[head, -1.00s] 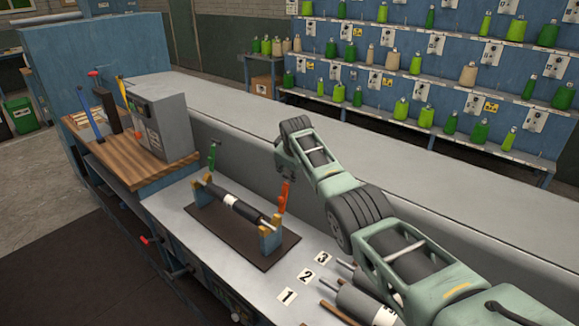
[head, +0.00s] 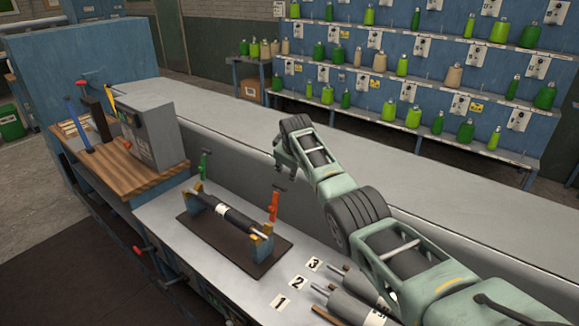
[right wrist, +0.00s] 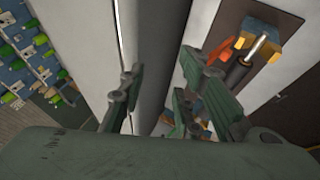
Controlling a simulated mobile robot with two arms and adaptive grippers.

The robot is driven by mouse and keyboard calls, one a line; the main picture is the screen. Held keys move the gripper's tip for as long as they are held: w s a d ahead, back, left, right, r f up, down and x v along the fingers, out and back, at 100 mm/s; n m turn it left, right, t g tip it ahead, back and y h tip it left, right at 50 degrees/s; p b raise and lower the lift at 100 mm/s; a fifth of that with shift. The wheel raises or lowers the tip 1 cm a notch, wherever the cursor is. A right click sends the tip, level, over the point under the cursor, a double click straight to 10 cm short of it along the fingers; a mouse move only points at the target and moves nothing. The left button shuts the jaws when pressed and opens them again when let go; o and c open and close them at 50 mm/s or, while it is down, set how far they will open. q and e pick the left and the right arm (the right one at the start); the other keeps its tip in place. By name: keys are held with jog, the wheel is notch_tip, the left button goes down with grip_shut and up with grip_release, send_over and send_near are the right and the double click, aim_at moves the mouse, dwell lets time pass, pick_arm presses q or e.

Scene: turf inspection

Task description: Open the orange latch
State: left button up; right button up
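The orange latch (head: 273,206) stands upright at the right end of a black roller (head: 225,211) with a white band. It also shows in the right wrist view (right wrist: 222,50), at the upper right beyond the fingers. A green latch (head: 203,166) stands at the roller's other end. My right gripper (head: 281,160) hangs above the orange latch in the picture, apart from it. In the right wrist view its fingers (right wrist: 165,92) are spread with nothing between them. My left gripper is not in view.
The roller rests in a stand (head: 261,244) on a dark mat (head: 190,224). Grey cylinders (head: 352,298) lie near number cards (head: 298,283) at the bench's front right. A grey box (head: 150,135) stands on a wooden top at left. A grey raised ledge (head: 240,118) runs behind.

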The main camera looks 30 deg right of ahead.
jog(key=v, duration=1.2)
dwell(0.3)
dwell(0.3)
